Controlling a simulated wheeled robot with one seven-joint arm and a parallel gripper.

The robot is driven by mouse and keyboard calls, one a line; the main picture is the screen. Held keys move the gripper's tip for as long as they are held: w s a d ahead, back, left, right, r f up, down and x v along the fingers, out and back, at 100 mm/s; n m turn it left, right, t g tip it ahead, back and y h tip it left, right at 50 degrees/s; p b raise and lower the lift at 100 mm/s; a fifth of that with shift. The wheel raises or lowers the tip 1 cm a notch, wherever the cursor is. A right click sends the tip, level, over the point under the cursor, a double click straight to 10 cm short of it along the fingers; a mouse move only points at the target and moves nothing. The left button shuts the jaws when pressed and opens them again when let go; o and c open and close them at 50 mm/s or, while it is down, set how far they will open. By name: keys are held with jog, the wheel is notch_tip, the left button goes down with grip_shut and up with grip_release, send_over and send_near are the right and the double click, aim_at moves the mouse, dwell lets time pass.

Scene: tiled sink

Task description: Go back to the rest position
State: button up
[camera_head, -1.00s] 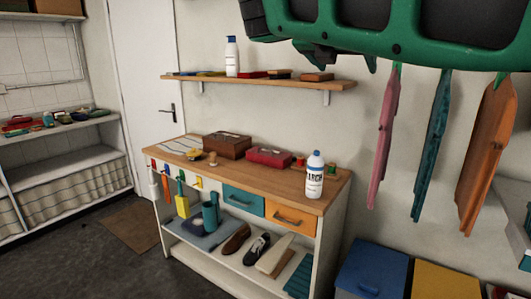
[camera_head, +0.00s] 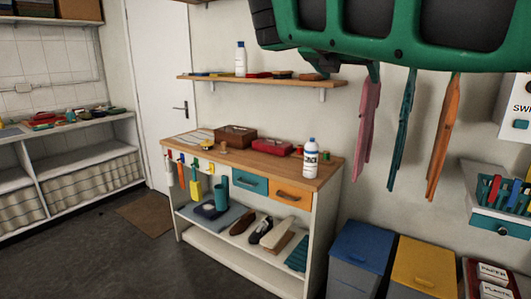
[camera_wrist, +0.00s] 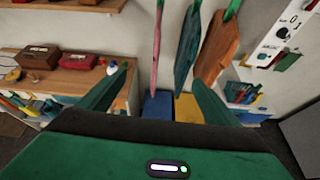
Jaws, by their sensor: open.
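My gripper (camera_wrist: 158,76) shows in the wrist view with its two green fingers spread wide apart. Nothing is held between them. In the head view, a green part of my arm fills the top right, in front of the wall. A white bottle with a dark blue label (camera_head: 311,160) stands upright on the right end of the wooden workbench (camera_head: 222,157). In the wrist view the bottle (camera_wrist: 112,68) shows just beside the left fingertip, and the finger partly hides it.
Pink (camera_head: 366,115), teal (camera_head: 403,122) and orange (camera_head: 443,135) pieces hang on the wall. Blue (camera_head: 361,247) and yellow (camera_head: 424,267) bins stand right of the bench. A shelf (camera_head: 255,82) hangs above it.

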jog(key=w+d+f+m+g, duration=0.35)
jog(key=d+f+m, duration=0.25)
jog(key=d+f, duration=0.85)
jog(key=s+d+f+m+g+y, duration=0.2)
jog(key=s+d+f+m, duration=0.2)
jog(key=f, duration=0.2)
jog(key=s+d+f+m+g+y, duration=0.1)
jog(key=s+d+f+m+g, duration=0.1)
jog(key=s+d+f+m, duration=0.35)
jog(key=s+d+f+m+g+y, duration=0.25)
jog(key=s+f+m, duration=0.55)
jog(key=s, duration=0.4)
jog(key=s+a+f+m+y, duration=0.1)
jog(key=s+a+f+m, duration=0.1)
jog(key=s+m, duration=0.3)
jog(key=s+a+f+m+g+y, duration=0.1)
jog(key=s+m, duration=0.5)
jog(key=s, duration=0.6)
notch_tip(320, 180, down, 2)
jog(key=shift+s+a+f, duration=0.25)
jog(key=shift+s+a, duration=0.05)
jog(key=shift+a, duration=0.5)
jog(key=shift+m, duration=0.25)
